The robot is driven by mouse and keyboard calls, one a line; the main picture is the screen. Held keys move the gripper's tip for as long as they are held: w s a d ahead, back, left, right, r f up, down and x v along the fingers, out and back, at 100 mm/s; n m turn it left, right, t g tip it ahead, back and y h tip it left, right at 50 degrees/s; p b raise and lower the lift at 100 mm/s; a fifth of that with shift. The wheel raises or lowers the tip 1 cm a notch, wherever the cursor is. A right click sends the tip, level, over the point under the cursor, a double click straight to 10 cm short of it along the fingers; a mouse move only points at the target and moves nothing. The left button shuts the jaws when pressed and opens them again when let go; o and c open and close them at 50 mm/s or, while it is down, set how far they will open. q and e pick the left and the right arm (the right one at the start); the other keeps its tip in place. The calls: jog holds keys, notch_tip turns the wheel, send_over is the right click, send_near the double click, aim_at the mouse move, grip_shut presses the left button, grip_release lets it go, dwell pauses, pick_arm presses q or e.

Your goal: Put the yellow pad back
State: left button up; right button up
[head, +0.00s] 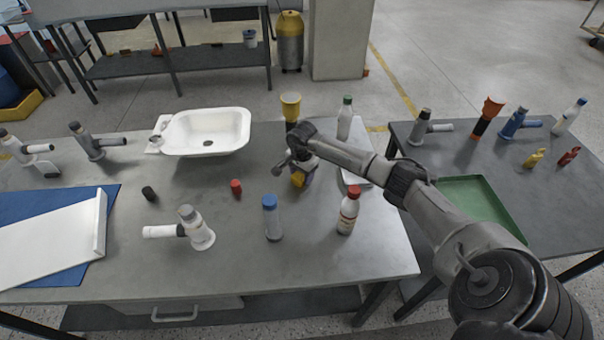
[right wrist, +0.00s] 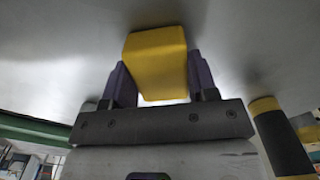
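The yellow pad (right wrist: 157,62) is a small block between the two fingers of my right gripper (right wrist: 160,85) in the right wrist view. The fingers press on it from both sides. In the head view my right gripper (head: 303,172) is over the back middle-right of the grey table, and a bit of the yellow pad (head: 298,180) shows below it. Whether the pad touches the table is hard to tell. My left gripper is not in view.
A black tool with a yellow top (head: 290,105) stands just behind my right gripper. A blue-capped bottle (head: 271,218), a red-capped bottle (head: 348,212) and a green-capped bottle (head: 345,118) stand around it. A white basin (head: 170,140) lies left. A green tray (head: 480,190) is on the right table.

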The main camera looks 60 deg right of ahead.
jog(key=o, duration=0.4)
jog(key=shift+o, duration=0.2)
jog(key=shift+r, duration=0.1)
jog(key=shift+r+p, duration=0.2)
jog(key=shift+p, duration=0.1)
notch_tip(320, 180, up, 12)
jog(key=p, duration=0.1)
jog(key=shift+f, duration=0.15)
